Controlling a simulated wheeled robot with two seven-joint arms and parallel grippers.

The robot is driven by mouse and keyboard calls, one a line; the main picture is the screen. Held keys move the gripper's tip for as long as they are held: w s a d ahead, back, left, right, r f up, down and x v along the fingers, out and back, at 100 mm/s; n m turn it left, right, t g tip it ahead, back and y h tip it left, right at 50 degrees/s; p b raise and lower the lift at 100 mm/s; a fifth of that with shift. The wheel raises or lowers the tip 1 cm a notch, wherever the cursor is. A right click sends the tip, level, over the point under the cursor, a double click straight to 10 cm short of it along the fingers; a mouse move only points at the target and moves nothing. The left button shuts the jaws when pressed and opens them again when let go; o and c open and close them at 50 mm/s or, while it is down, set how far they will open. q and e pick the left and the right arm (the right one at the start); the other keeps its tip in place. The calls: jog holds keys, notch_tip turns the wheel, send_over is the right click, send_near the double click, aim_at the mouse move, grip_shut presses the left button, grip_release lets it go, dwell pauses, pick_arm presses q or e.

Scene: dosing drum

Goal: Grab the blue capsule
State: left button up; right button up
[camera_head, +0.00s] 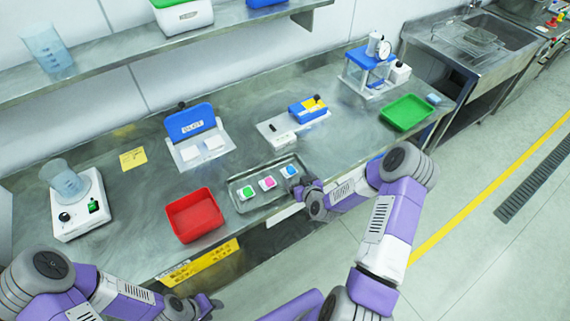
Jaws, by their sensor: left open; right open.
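The blue capsule (290,170) sits on a white square at the right end of a metal tray (236,184) on the bench. A pink capsule (268,182) and a green capsule (246,192) sit to its left on the same tray. My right gripper (299,187) is open at the tray's right edge, just below the blue capsule in the picture; no contact can be made out. My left gripper (208,304) is open and empty in front of the bench, low in the picture, away from the capsules.
A red bin (194,214) stands left of the tray, a green tray (405,112) at the far right. Behind are a blue-lidded box (190,122), a blue-yellow device (308,109) and a blue press (368,62). A white scale (78,208) holding a beaker stands far left.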

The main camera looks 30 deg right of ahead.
aim_at(289, 170)
jog(key=shift+s+f, duration=0.1)
jog(key=shift+f, duration=0.25)
jog(key=shift+a+x, duration=0.1)
jog(key=shift+x, duration=1.7)
jog(key=shift+a+x, duration=0.15)
jog(key=shift+x, duration=1.6)
jog(key=shift+r, duration=0.1)
jog(key=c, duration=1.1)
